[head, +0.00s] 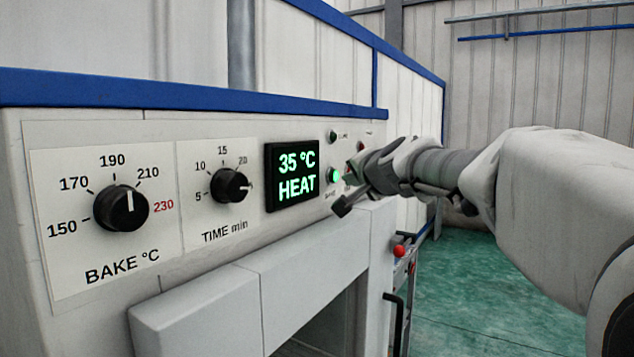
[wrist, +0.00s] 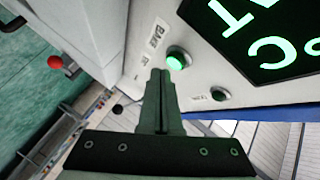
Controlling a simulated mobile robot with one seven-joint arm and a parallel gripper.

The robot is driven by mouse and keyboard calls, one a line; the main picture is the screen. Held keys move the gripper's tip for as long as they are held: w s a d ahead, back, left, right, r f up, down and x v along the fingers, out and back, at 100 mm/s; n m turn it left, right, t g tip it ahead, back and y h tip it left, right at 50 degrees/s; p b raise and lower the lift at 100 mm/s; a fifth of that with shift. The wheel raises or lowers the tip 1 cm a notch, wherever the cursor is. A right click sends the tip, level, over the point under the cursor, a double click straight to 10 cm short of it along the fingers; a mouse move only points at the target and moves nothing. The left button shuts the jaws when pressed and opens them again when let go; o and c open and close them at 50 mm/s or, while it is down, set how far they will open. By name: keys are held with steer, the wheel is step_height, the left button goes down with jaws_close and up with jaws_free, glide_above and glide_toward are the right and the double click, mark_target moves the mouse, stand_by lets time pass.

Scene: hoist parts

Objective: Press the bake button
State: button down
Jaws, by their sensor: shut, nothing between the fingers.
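The lit green button (head: 334,176) sits on the oven's front panel, right of the display (head: 292,176) that reads 35 °C HEAT. A small label below it appears to read BAKE but is blurred. In the wrist view the lit button (wrist: 177,58) glows just beyond and slightly right of my fingertips. My gripper (wrist: 160,73) is shut and empty, its fingers pointing at the panel close beside this button. I cannot tell whether they touch. In the head view my gripper hides part of the panel right of the button.
A dark green button (head: 332,135) sits above the lit one. The bake dial (head: 121,208) and time dial (head: 231,186) are to the left. A red knob (head: 399,251) and a dark handle (head: 393,318) stand below my arm. Green floor is open at right.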

steer(key=s+d+b, duration=0.1)
steer(key=d+b, duration=0.1)
steer(key=s+d+b, duration=0.2)
steer(key=shift+d, duration=0.1)
stand_by(0.5)
steer(key=shift+f, duration=0.1)
stand_by(0.4)
